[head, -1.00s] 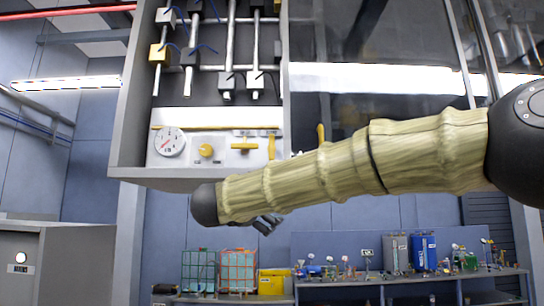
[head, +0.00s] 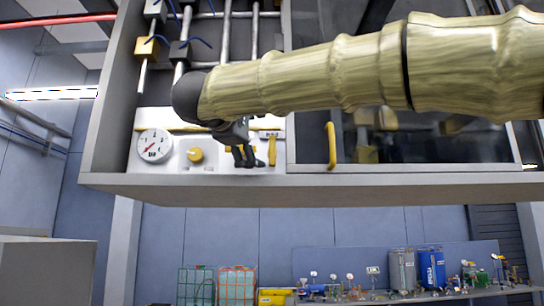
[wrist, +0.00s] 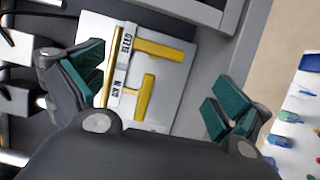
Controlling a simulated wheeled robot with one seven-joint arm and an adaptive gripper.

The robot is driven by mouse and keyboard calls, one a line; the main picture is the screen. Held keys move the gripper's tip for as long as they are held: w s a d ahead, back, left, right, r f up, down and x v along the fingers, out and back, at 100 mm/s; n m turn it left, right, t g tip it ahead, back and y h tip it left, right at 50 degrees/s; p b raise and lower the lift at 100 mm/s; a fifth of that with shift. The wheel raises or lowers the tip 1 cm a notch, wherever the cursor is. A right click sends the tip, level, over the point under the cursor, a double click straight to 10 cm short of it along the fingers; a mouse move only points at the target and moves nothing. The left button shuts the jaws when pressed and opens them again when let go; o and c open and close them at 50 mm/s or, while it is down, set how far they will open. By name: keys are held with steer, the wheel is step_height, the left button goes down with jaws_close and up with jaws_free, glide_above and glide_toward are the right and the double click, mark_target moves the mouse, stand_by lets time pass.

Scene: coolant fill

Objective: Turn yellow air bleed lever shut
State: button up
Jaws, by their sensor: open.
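A white panel (head: 170,170) carries two yellow levers. The right lever (head: 271,153) hangs straight down; in the wrist view it is the upper bar (wrist: 165,50), standing out from its label. The other lever (head: 230,149) is partly hidden behind my gripper; in the wrist view it is a T-shaped handle (wrist: 146,97) turned across. My gripper (head: 248,158) is open in front of the panel. In the wrist view its fingers (wrist: 157,92) are spread wide with both levers seen between them; no contact shows.
Left of the levers are a round gauge (head: 154,146) and a yellow knob (head: 195,155). Pipes with valve blocks (head: 148,47) stand above. A yellow door handle (head: 331,146) is to the right. The cabinet's bottom ledge (head: 340,188) runs below the panel.

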mark_target(271, 150)
steer(key=p+x, duration=0.1)
steer(key=x, duration=0.2)
steer(key=p+x, duration=0.2)
steer(key=x, duration=0.1)
steer(key=p+x, duration=0.1)
steer(key=x, duration=0.2)
steer(key=shift+s+d+r+p, duration=0.15)
steer(key=shift+r+p, duration=0.1)
steer(key=shift+p, duration=0.15)
steer(key=shift+x, duration=0.85)
steer(key=shift+f, duration=0.1)
steer(key=c, duration=1)
